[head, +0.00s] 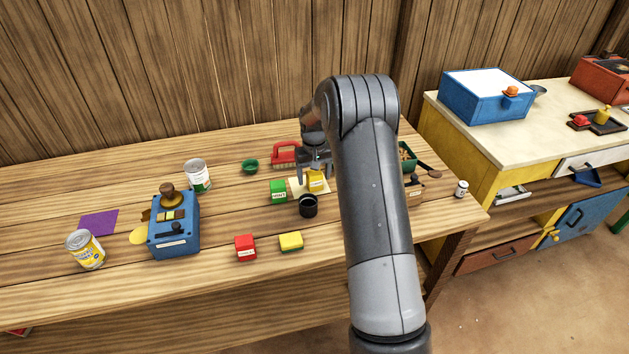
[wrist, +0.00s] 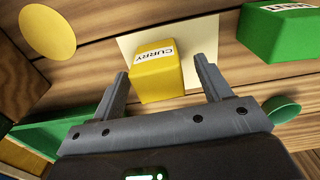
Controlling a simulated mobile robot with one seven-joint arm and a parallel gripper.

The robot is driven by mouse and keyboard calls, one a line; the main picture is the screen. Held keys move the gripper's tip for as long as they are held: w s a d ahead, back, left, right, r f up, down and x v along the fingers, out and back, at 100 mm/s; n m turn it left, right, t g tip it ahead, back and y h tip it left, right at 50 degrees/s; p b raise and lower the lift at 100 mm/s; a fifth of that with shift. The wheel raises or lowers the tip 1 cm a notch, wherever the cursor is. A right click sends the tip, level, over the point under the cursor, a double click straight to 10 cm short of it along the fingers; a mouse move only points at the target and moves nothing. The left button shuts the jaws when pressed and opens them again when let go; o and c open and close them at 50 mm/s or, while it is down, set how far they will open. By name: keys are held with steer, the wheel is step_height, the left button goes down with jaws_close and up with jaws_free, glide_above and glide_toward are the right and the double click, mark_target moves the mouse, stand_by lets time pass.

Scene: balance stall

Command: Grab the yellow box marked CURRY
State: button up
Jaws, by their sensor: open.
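The yellow box marked CURRY (wrist: 158,74) stands on a cream paper square in the wrist view, with its label toward the top. It also shows in the head view (head: 316,182), partly hidden by my gripper. My gripper (wrist: 161,72) is open, with one finger on each side of the box and gaps showing between fingers and box. In the head view my gripper (head: 314,172) points down over the box. I cannot tell how far the fingertips reach down beside it.
A green box (head: 278,190) stands just left of the yellow box, and a black cup (head: 308,206) stands in front. A red brush (head: 286,153) and a green bowl (head: 251,166) lie behind. A green tray (head: 408,158) is at the right.

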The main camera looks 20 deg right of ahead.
steer(key=shift+f, duration=0.8)
steer(key=c, duration=1.1)
